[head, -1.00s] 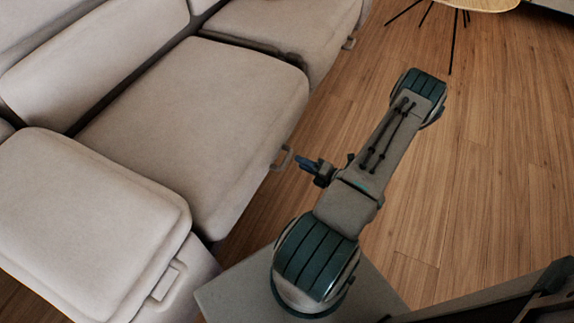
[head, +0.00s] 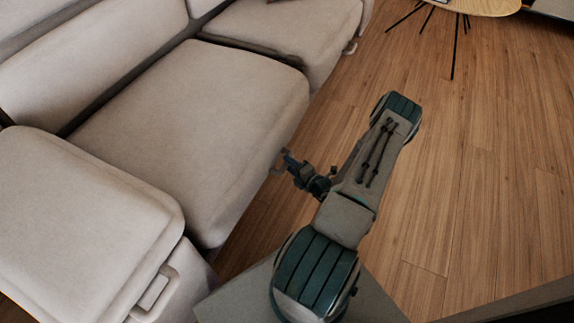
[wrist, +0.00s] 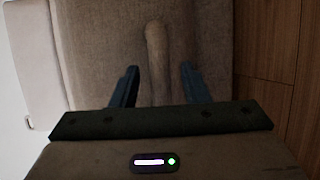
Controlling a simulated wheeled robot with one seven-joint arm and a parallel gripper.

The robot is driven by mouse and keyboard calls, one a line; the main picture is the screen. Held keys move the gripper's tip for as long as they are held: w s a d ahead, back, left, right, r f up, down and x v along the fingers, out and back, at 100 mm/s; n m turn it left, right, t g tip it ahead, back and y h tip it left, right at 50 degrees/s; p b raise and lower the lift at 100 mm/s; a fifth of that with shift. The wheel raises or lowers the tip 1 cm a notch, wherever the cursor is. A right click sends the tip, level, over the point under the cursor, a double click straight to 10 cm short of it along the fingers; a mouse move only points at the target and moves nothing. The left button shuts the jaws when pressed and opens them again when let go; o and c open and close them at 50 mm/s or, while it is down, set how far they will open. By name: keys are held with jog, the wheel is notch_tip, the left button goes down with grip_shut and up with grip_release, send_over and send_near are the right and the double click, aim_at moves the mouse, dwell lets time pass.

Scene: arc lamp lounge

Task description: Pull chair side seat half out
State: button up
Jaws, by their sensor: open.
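The beige sofa seat (head: 195,130) in the middle of the head view has a small handle (head: 279,164) on its front side. I cannot tell from the frames whether it is the one called chair side seat. My gripper (head: 287,161) is at this handle, with its fingers open. In the wrist view, the blue fingers (wrist: 160,82) stand apart on both sides of a beige handle bar (wrist: 157,50). A gap shows between the bar and each finger. The seat's fabric (wrist: 95,40) lies behind the bar.
A nearer seat section (head: 80,215) with its own handle (head: 155,292) is at lower left. A farther section (head: 290,40) also has a handle (head: 351,46). The wood floor (head: 480,170) is clear to the right. A thin-legged round table (head: 480,6) stands at the back.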

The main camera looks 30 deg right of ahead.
jog(key=shift+x, duration=1.25)
